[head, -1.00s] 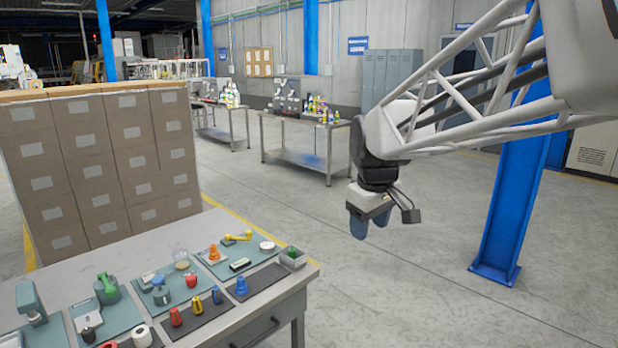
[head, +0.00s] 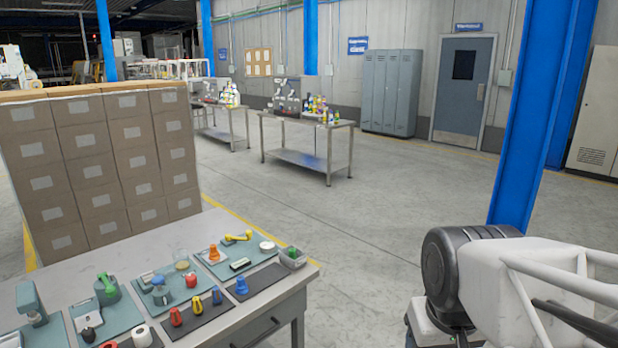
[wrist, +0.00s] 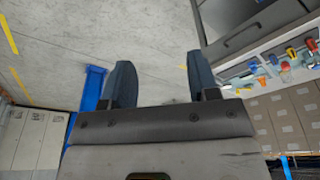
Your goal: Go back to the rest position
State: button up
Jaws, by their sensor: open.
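My gripper (wrist: 161,82) shows in the wrist view with its two dark blue fingers spread apart and nothing between them. Bare grey floor lies behind the fingers. In the head view the gripper itself is not visible. Only part of my arm shows there, low at the right, right of the table, with its end cut off by the bottom edge of the picture.
A worktable (head: 215,226) with trays of small coloured objects stands at lower left. A stack of cardboard boxes (head: 98,165) rises behind it. A blue column (head: 528,120) stands at right, behind my arm. The floor (head: 400,200) between them is clear.

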jog(key=shift+s+d+f+m, duration=0.15)
jog(key=shift+s+f, duration=0.2)
jog(key=shift+s, duration=0.2)
jog(key=shift+s+f+m, duration=0.15)
jog(key=shift+s+f, duration=0.15)
jog(key=shift+s, duration=0.25)
